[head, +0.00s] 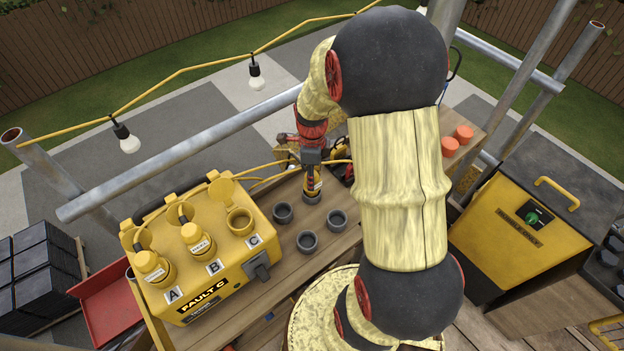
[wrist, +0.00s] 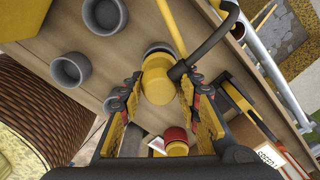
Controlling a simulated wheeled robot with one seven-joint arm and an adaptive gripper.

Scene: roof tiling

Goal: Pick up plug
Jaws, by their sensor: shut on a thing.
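A yellow plug (head: 314,183) with a dark grey lower end stands upright under my gripper at the far side of the wooden worktop. My gripper (head: 312,160) is shut on it from above. In the wrist view the plug (wrist: 157,78) sits between the two fingers of my gripper (wrist: 158,98), with a cable leading off it. The plug's grey end is at or near the worktop; I cannot tell whether it touches. My fingers hide part of the plug.
Several grey round cups (head: 307,241) stand on the worktop (head: 270,289). A yellow box (head: 215,265) marked "FAULT C" has plugs in A and B; socket C (head: 240,221) is open and empty. Orange pieces (head: 450,146) lie right. A yellow-black cabinet (head: 520,235) and metal rails (head: 190,152) border the area.

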